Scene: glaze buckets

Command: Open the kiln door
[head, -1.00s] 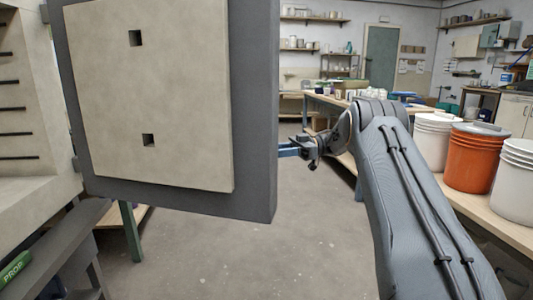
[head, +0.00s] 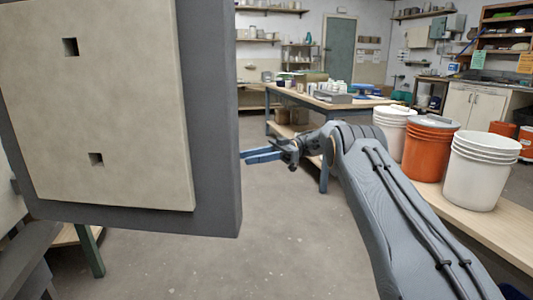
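The kiln door (head: 215,120) stands swung open at the left of the head view. Its pale inner lining (head: 110,110) with two square holes faces me, framed by a dark grey panel. My gripper (head: 250,156) is beside the door's right edge, at about mid-height. Its blue fingers point left toward that edge, and their tips end at or behind it. The outer face of the door and any handle there are hidden. I cannot tell whether the fingers hold anything or touch the door.
An orange bucket (head: 428,152) and white buckets (head: 481,175) stand on a bench (head: 500,214) at right. A worktable with jars (head: 335,105) stands behind my arm. Bare concrete floor (head: 260,240) lies below the gripper. A green leg (head: 91,252) shows under the door.

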